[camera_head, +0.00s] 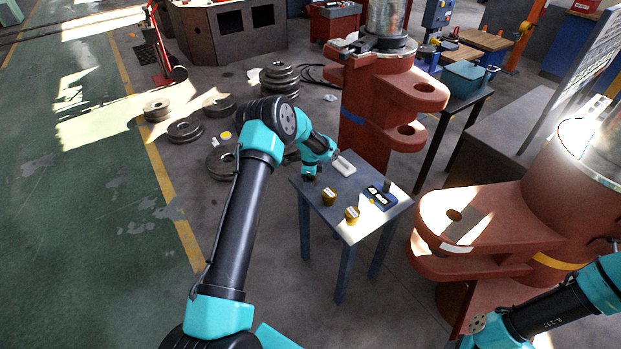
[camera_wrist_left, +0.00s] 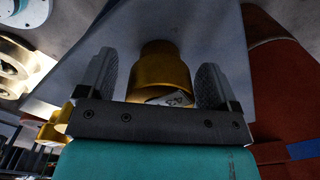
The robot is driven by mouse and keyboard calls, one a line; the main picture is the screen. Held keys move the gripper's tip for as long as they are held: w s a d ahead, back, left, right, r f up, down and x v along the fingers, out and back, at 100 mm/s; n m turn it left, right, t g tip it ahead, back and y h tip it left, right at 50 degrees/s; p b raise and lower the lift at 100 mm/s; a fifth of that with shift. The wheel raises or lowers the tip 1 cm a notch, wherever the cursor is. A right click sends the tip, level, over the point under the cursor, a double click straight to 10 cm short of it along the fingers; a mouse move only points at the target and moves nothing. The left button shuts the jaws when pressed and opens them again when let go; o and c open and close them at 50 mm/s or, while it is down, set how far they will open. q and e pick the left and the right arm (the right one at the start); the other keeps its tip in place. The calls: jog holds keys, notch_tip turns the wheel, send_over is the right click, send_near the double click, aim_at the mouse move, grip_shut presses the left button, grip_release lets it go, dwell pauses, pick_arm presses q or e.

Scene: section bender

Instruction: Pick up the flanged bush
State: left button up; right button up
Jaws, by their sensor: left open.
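A brass-coloured bush (camera_wrist_left: 157,72) sits between the two dark ridged fingers of my left gripper in the left wrist view, with a gap on each side. My left gripper (camera_wrist_left: 157,60) is open around it. The bush has a narrower end and a wider part; its lower part is hidden by the gripper's bar. In the head view two brass bushes stand on the small grey table (camera_head: 312,188): one (camera_head: 329,197) near the left edge, closest to my left wrist, and one (camera_head: 352,215) nearer the front. I cannot tell from the head view which has the flange. My right gripper is out of frame.
A white piece (camera_head: 344,164) and a dark blue box (camera_head: 380,196) also lie on the table. Red flanged columns stand behind the table (camera_head: 375,100) and to its right (camera_head: 500,215). Round discs (camera_head: 185,130) lie on the floor at the left.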

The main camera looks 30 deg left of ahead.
pick_arm(q)
jog(key=shift+c, duration=0.4)
jog(key=c, duration=1.1)
jog(key=shift+r, duration=0.1)
jog(key=shift+r, duration=0.6)
notch_tip(320, 180, up, 2)
jog(key=shift+r, duration=0.1)
jog(key=s+d+r, duration=0.1)
jog(key=s+d, duration=0.7)
jog(key=s, duration=0.5)
jog(key=shift+s+d+r, duration=0.2)
jog(key=shift+s, duration=0.1)
